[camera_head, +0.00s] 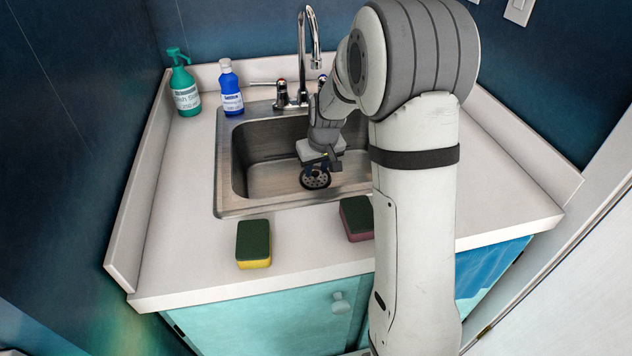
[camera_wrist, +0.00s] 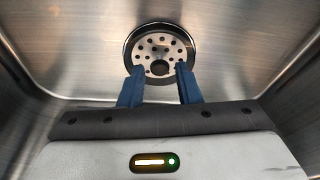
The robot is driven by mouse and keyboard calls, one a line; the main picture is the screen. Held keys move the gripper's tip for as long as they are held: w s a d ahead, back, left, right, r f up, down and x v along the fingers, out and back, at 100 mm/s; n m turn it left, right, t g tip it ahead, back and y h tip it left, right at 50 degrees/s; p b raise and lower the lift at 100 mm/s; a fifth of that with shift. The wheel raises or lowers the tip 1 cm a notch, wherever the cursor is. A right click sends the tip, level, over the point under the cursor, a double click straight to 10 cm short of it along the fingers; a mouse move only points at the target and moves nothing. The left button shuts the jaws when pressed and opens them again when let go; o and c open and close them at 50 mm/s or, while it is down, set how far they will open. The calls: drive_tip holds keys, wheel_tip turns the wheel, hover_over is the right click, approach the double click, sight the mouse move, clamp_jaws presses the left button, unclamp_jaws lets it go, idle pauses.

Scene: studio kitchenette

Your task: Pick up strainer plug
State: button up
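The strainer plug (camera_wrist: 160,50) is a round metal disc with several holes and a dark knob at its middle. It lies at the bottom of the steel sink, and it also shows in the head view (camera_head: 316,179), just below my gripper. My gripper (camera_wrist: 158,70) reaches down into the sink. Its two blue fingers are apart, with their tips at the near edge of the plug, one on each side of the knob. I cannot tell whether the fingers touch the plug. Nothing is held between them.
The sink (camera_head: 262,185) has steep walls around my gripper. The faucet (camera_head: 304,45) rises behind it. Two sponges, one yellow (camera_head: 253,244) and one pink (camera_head: 357,218), lie on the front counter.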

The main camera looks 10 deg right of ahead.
sight(316, 173)
drive_tip(key=x, duration=0.3)
clamp_jaws()
drive_tip(key=shift+r, duration=0.1)
